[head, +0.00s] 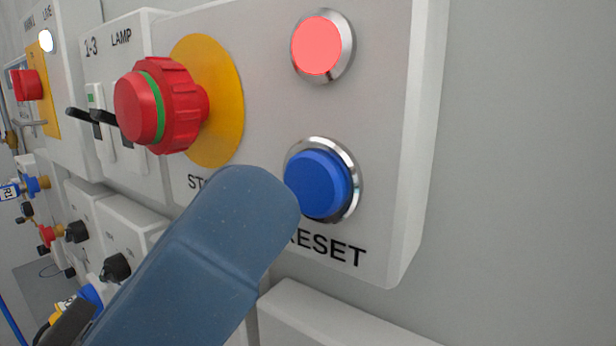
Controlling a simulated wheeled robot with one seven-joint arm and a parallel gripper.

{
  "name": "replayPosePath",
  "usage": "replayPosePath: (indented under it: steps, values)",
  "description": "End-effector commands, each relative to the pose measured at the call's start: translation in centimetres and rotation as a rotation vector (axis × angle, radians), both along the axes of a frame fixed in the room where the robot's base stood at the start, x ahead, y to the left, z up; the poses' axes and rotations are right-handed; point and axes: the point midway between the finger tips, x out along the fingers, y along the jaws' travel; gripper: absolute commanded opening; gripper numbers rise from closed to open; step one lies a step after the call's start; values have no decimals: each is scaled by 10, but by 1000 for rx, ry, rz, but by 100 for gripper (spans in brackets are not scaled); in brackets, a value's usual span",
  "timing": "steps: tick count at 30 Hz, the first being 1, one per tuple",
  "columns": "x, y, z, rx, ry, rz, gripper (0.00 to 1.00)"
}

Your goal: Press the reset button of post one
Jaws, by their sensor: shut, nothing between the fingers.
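The blue round reset button (319,184) sits in a chrome ring on a pale panel box (385,150), with the label RESET below it, its first letter partly covered. My gripper (268,197) is a blue-grey shape reaching up from the lower left. It is shut and empty. A red stop knob (165,105) with a green band stands on a yellow disc to the left. No post number is readable here.
A round red lamp (317,46) sits above the button. To the left are a LAMP box (122,60) with black levers, another red knob (27,85), and valves and black knobs lower down. Bare grey wall (520,170) lies to the right.

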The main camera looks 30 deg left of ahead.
Motion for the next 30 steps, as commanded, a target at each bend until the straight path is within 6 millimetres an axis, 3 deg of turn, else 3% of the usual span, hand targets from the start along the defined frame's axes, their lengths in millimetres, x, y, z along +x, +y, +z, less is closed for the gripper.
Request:
replayPosePath:
  steps: [30]
  values:
    - [9,-1,0,0,0,0,0]
